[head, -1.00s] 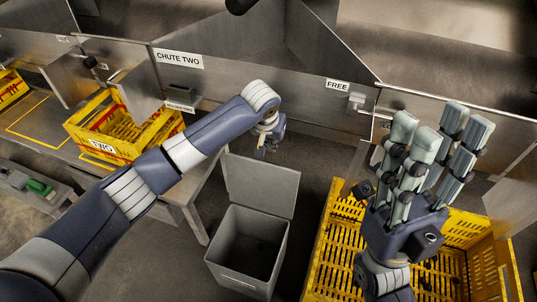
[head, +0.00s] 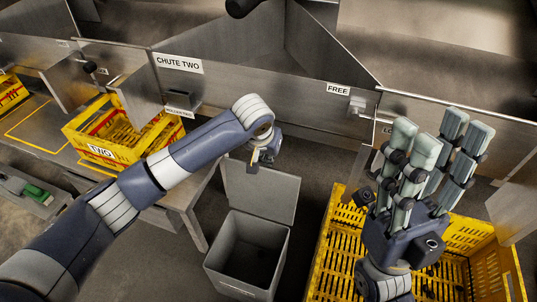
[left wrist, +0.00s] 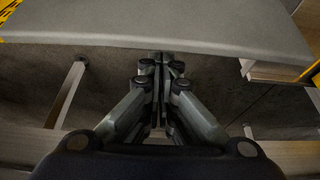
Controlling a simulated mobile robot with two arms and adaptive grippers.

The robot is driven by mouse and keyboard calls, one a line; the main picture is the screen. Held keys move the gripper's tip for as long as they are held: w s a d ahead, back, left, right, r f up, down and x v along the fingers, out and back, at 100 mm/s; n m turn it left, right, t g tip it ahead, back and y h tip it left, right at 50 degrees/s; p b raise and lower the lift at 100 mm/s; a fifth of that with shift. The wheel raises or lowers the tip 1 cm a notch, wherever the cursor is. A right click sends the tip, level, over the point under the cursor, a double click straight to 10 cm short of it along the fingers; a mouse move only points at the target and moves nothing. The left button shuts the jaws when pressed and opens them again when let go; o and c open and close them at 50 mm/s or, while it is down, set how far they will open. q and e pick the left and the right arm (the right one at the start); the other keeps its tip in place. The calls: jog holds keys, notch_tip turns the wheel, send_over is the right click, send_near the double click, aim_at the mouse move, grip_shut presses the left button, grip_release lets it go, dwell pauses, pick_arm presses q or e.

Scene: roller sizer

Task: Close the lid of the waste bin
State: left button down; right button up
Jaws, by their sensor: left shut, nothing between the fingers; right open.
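The grey waste bin (head: 236,284) stands on the floor at bottom centre in the head view. Its lid (head: 262,192) is open, standing up at the bin's back edge. My left gripper (head: 256,162) is at the lid's top edge in the head view, partly hidden by its own wrist; contact cannot be told. In the left wrist view the left gripper (left wrist: 160,60) is shut and empty, its tips by the edge of a broad grey panel (left wrist: 165,25) that looks like the lid. My right gripper (head: 430,150) is open and empty, raised above a yellow crate.
The yellow crate (head: 334,240) stands right of the bin. Another yellow crate marked TWO (head: 100,151) sits on a bench (head: 190,197) to the left. Metal chute panels (head: 300,88) run behind the lid.

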pick_arm(q)
jog(key=shift+s+a+r+p, duration=0.1)
jog(key=shift+s+r+p, duration=0.2)
jog(key=shift+p, duration=0.65)
jog(key=shift+s+t+p, duration=0.25)
jog(key=shift+t+p, duration=0.05)
jog(key=shift+p, duration=0.15)
